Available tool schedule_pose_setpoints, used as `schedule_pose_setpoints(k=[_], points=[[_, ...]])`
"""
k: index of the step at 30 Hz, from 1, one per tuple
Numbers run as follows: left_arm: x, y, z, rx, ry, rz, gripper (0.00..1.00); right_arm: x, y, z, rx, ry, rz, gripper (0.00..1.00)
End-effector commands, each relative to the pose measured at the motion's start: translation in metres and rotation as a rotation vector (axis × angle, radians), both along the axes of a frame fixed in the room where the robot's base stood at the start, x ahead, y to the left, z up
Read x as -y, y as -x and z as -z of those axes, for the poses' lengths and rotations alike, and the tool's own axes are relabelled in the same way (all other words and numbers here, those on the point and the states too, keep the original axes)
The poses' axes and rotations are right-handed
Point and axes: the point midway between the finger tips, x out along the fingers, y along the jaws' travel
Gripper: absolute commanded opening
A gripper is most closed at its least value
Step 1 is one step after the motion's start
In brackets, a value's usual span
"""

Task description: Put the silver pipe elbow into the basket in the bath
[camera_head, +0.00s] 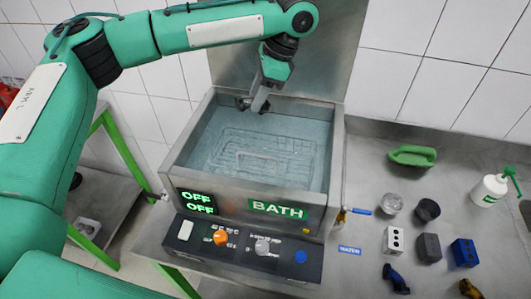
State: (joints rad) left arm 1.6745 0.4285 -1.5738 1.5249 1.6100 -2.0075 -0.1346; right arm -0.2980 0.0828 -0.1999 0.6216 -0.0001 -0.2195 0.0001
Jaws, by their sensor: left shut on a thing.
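My left gripper (258,104) reaches in from the left and hangs over the back part of the bath (176,163). It is shut on a small grey piece (261,99), which looks like the silver pipe elbow; the fingers partly hide it. The piece is above the basket (216,150), apart from it as far as I can tell. The basket is a wire outline under the clear bluish water in the bath. My right gripper is not in view.
The bath's front panel has knobs and displays reading OFF. Tiled wall stands behind.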

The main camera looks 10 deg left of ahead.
Motion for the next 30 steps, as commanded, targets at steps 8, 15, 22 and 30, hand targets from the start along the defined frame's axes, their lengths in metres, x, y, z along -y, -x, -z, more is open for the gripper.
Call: schedule_pose_setpoints(k=[8,15,22,30], points=[[-0.001,0.001,0.060,-0.006,-0.003,-0.001,0.11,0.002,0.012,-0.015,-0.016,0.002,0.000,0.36],[0.000,0.001,0.122,-0.004,-0.002,-0.002,0.11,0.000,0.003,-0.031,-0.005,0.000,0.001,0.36],[0.000,0.000,0.152,-0.002,0.000,-0.001,0.11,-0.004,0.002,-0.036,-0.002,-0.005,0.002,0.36],[0.000,0.001,0.187,-0.003,-0.001,-0.001,0.11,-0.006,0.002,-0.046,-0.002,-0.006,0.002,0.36]])
